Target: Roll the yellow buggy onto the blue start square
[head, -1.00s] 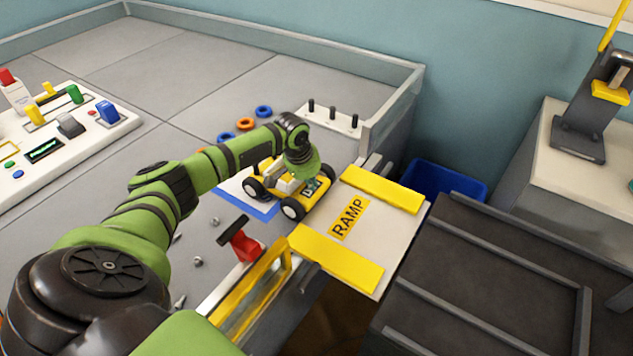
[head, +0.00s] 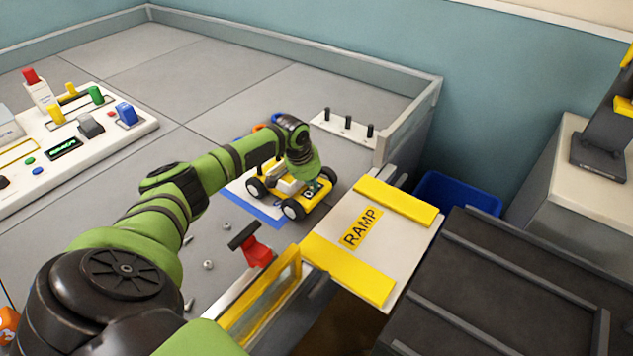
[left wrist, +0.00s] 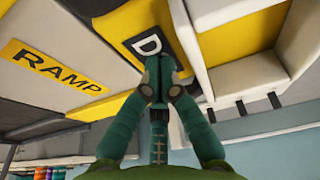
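The yellow buggy (head: 316,199) with black-and-white wheels stands upright, partly over the blue start square (head: 268,215), which has a pale middle. Its near ramp-side wheel is close to the square's corner, and its ramp-side end appears to stick out past the square. My left gripper (head: 318,183) points down at the buggy's ramp-side end. In the left wrist view, the teal fingers of my left gripper (left wrist: 160,75) are together beside the buggy's lettered yellow plate (left wrist: 148,44). I see nothing between them; contact is unclear. My right gripper is out of view.
The ramp board (head: 398,232) with yellow strips lies right of the buggy. A red clamp (head: 256,250) and several loose screws lie on the near side. A pegged strip (head: 347,126) stands behind, a control panel (head: 70,130) at left. A blue bin (head: 458,193) sits beyond the ramp.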

